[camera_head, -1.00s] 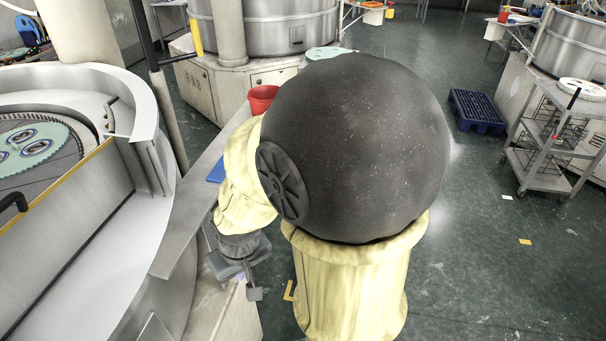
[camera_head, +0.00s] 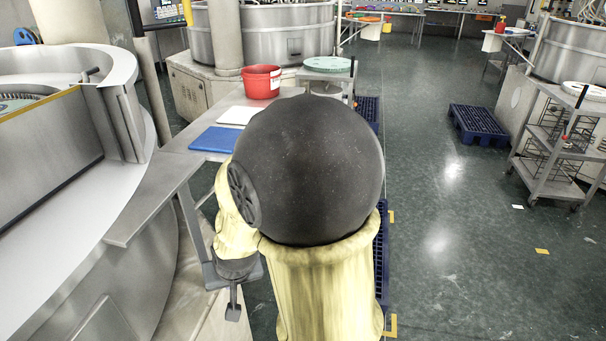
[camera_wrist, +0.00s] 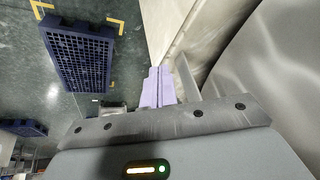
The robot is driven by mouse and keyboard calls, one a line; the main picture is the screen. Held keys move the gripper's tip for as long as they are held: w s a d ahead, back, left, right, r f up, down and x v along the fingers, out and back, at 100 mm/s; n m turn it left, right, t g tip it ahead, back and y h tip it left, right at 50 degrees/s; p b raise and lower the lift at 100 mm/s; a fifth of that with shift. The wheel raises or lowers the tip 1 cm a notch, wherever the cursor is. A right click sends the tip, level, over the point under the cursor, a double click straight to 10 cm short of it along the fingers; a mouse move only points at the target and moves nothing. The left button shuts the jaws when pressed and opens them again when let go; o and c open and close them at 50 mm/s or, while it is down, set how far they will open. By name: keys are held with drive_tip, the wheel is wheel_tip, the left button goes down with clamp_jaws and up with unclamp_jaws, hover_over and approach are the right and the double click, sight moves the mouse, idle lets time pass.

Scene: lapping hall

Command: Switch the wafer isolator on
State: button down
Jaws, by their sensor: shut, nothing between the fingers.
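I cannot make out the wafer isolator in either view. My gripper (camera_head: 233,309) hangs below my yellow-sleeved arm, low and left of centre in the head view, beside the grey machine. In the wrist view its two pale lilac fingers (camera_wrist: 158,88) are together with nothing between them. They are in front of the floor and the base of a pale panel. My large dark arm joint hides part of the bench and floor behind it.
A steel bench (camera_head: 188,150) carries a blue board (camera_head: 213,139), a white board (camera_head: 240,115) and a red bucket (camera_head: 262,82). A round grey machine (camera_head: 150,240) stands close at left. Blue pallets (camera_head: 478,125) lie on the floor, one also nearby (camera_wrist: 80,60). Open floor lies right of my arm.

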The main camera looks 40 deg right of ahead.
drive_tip(key=w+d+f+m+t+h+b, duration=0.1)
drive_tip(key=w+d+m+t+h, duration=0.25)
drive_tip(key=w+d+m, duration=0.45)
drive_tip(key=w+d+f+m+t+h, duration=0.15)
drive_tip(key=w+d+m+t, duration=0.25)
drive_tip(key=w+d, duration=0.5)
drive_tip(key=s+d+r+m+t+h, duration=0.1)
drive_tip(key=d+m+t+h, duration=0.3)
drive_tip(key=d+m+h, duration=0.7)
drive_tip(key=m+h, duration=0.2)
drive_tip(key=h, duration=0.1)
drive_tip(key=shift+d+r, duration=0.2)
drive_tip(key=shift+r, duration=0.05)
drive_tip(key=p+x, duration=0.1)
drive_tip(key=x, duration=1.3)
drive_tip(key=shift+w+a+r, duration=0.1)
